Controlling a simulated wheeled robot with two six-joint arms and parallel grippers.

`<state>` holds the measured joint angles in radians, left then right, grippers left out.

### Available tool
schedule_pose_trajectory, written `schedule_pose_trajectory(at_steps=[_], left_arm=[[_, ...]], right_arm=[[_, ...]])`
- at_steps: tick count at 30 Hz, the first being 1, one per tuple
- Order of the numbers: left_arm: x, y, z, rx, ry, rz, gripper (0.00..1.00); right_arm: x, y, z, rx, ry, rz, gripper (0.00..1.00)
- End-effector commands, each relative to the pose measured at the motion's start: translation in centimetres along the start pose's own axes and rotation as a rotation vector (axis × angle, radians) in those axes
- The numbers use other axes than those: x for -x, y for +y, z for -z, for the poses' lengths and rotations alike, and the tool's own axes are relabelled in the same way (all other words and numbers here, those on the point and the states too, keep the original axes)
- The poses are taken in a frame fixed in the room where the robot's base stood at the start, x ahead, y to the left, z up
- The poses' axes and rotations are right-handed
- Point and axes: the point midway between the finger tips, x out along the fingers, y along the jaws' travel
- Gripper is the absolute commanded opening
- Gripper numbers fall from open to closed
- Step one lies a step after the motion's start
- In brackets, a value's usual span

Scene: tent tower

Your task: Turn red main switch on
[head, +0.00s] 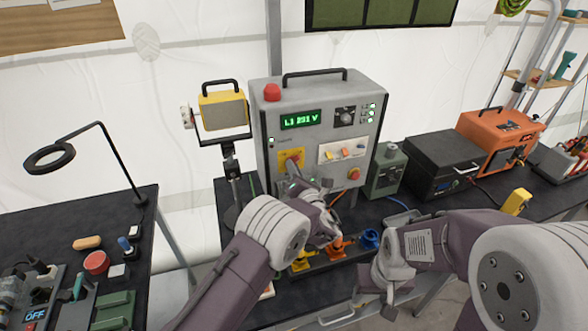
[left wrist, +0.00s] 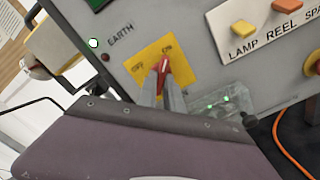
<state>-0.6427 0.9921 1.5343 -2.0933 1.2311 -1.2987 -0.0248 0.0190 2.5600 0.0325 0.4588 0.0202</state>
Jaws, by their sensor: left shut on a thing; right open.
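The red main switch (head: 294,160) sits on a yellow plate (head: 284,153) on the front of the grey control box (head: 261,127). In the left wrist view, the red switch handle (left wrist: 164,66) points up toward the right-hand label, which looks like ON; the OFF label is to its left. My left gripper (head: 296,178) reaches up to the switch; its fingertips (left wrist: 164,84) are shut on the handle, hiding its lower part. My right gripper (head: 386,302) is open and empty, low in front of the table, away from the box.
The box's green display (head: 304,120) reads about L1 231 V. An orange-red emergency button (head: 353,174) and lamp switches (head: 341,153) sit right of the main switch. A work lamp (head: 222,110) stands left of the box.

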Motion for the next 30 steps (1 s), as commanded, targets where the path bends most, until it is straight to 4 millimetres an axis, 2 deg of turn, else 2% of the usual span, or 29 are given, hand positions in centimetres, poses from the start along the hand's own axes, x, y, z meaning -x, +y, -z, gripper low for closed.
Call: schedule_pose_trajectory(at_steps=[17, 18, 20, 30], left_arm=[[-0.07, 0.15, -0.04, -0.027, -0.001, -0.004, 0.00], [-0.07, 0.16, -0.04, -0.027, -0.001, -0.004, 0.19], [-0.06, 0.14, -0.05, -0.026, -0.001, -0.003, 0.33], [0.00, 0.05, -0.01, -0.026, 0.000, -0.001, 0.33]], right_arm=[[0.04, 0.00, 0.00, 0.000, 0.000, 0.000, 0.51], [0.04, 0.00, 0.00, 0.000, 0.000, 0.000, 0.51], [0.04, 0.00, 0.00, 0.000, 0.000, 0.000, 0.51], [0.02, 0.00, 0.01, 0.000, 0.000, 0.000, 0.51]])
